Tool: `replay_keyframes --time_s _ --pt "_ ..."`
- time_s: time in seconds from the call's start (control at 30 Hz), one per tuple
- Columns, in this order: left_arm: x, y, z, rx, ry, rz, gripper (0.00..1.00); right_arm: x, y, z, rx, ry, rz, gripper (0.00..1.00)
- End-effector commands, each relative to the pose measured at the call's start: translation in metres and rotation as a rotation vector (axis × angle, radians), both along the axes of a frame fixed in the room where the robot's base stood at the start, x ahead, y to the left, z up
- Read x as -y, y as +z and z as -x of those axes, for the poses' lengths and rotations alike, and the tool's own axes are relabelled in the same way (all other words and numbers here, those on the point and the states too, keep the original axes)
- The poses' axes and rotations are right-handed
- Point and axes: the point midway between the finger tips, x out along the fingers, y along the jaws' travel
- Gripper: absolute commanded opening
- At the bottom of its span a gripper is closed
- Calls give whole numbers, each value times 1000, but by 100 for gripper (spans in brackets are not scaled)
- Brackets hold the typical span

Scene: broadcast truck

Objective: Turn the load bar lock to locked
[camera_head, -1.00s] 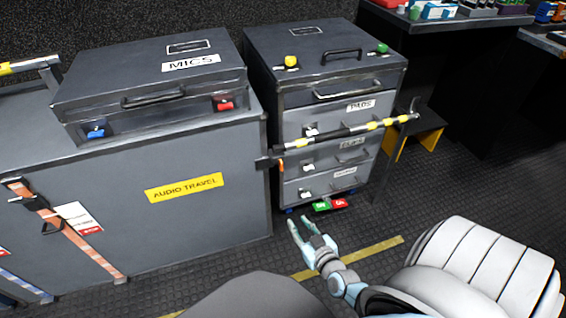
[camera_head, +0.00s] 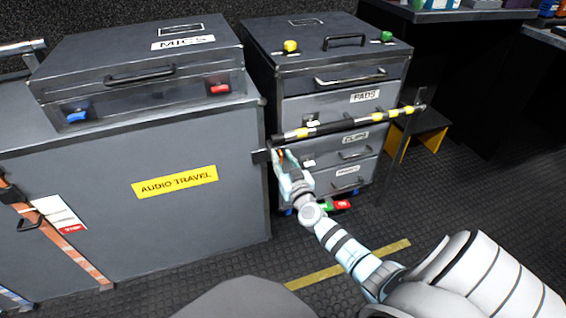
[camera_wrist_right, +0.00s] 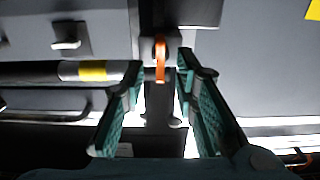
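The load bar (camera_head: 349,126), black with yellow and white bands, runs across the front of the drawer cabinet. Its left end meets a dark bracket (camera_head: 262,156) at the corner of the audio travel case. The orange lock lever (camera_wrist_right: 160,60) hangs downward at that end in the right wrist view. My right gripper (camera_head: 281,160) is up at the bar's left end and hides most of the lever in the head view. In the wrist view its teal fingers (camera_wrist_right: 158,75) stand apart on either side of the lever, with visible gaps. My left gripper is not in view.
The drawer cabinet (camera_head: 296,88) stands behind the bar. The audio travel case (camera_head: 110,225) stands to the left, with a MICS case (camera_head: 140,85) on top. Red and green tags (camera_head: 343,204) show low by the cabinet. The floor in front is clear.

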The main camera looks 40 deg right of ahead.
Motion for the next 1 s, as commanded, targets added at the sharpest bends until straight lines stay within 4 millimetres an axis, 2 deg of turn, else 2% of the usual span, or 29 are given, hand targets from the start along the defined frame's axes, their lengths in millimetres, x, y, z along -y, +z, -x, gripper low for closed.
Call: replay_keyframes --time_s 0.13,0.3,0.33,0.73,1.0 --pt "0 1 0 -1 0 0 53 0 0 0 0 0 0 27" --pt "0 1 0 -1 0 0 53 0 0 0 0 0 0 1" --pt "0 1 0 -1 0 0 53 0 0 0 0 0 0 0" --pt "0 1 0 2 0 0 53 0 0 1 9 0 -28 0" --pt "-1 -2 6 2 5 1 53 1 0 1 51 0 -153 0"
